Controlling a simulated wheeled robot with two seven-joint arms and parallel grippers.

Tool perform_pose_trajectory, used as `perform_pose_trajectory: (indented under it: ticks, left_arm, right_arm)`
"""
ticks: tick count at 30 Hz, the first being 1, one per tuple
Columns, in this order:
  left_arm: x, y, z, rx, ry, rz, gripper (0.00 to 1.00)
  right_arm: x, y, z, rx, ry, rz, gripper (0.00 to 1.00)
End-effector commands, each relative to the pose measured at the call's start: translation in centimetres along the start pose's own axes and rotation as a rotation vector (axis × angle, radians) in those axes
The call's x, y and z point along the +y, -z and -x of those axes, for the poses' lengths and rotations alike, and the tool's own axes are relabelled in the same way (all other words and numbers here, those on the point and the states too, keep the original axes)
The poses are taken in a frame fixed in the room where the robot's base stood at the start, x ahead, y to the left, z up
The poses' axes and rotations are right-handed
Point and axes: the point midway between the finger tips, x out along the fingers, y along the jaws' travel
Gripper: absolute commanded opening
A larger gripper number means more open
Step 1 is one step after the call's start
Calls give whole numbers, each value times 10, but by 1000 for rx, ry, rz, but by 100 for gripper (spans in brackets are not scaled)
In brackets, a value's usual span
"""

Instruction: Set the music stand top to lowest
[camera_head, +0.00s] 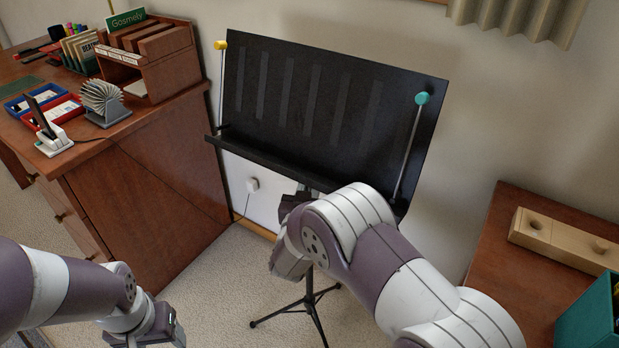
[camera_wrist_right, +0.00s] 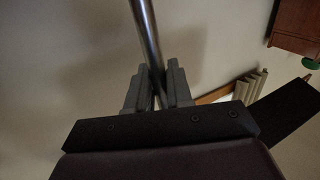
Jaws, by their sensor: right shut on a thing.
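The black music stand top (camera_head: 330,120) stands tilted back near the wall, with a ledge (camera_head: 290,170) along its lower edge. Two thin arms hold a yellow knob (camera_head: 220,45) and a teal knob (camera_head: 422,98) at its sides. Its tripod legs (camera_head: 312,300) rest on the carpet. My right gripper (camera_head: 290,208) is below the ledge, partly hidden by my arm. In the right wrist view its fingers (camera_wrist_right: 157,90) are shut on a metal pole (camera_wrist_right: 144,38), the stand's shaft. My left gripper (camera_head: 165,335) hangs low at the lower left, away from the stand; its fingers are unclear.
A wooden desk (camera_head: 150,165) at left carries a wooden organizer (camera_head: 155,60), a card file (camera_head: 103,100) and trays. A wooden table (camera_head: 490,235) at right carries a wooden block (camera_head: 560,240) and a teal box (camera_head: 590,315).

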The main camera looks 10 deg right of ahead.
Motion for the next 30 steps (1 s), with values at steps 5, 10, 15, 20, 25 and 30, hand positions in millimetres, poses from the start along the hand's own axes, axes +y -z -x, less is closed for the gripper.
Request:
perform_pose_trajectory:
  ticks: [5, 10, 15, 20, 25, 30]
  left_arm:
    - [0, -1, -11, 0, 0, 0, 64]
    - [0, -1, -11, 0, 0, 0, 64]
    - [0, -1, -11, 0, 0, 0, 64]
    - [0, -1, -11, 0, 0, 0, 64]
    - [0, -1, -11, 0, 0, 0, 64]
    - [0, -1, -8, 0, 0, 0, 64]
  right_arm:
    - [0, -21, 1, -7, 0, 4, 0]
    - [1, -24, 1, -8, 0, 4, 0]
    - [1, -25, 1, -11, 1, 5, 0]
    - [1, -25, 1, -11, 1, 5, 37]
    - [0, -22, 1, -6, 1, 3, 37]
    - [-1, -20, 7, -4, 2, 2, 37]
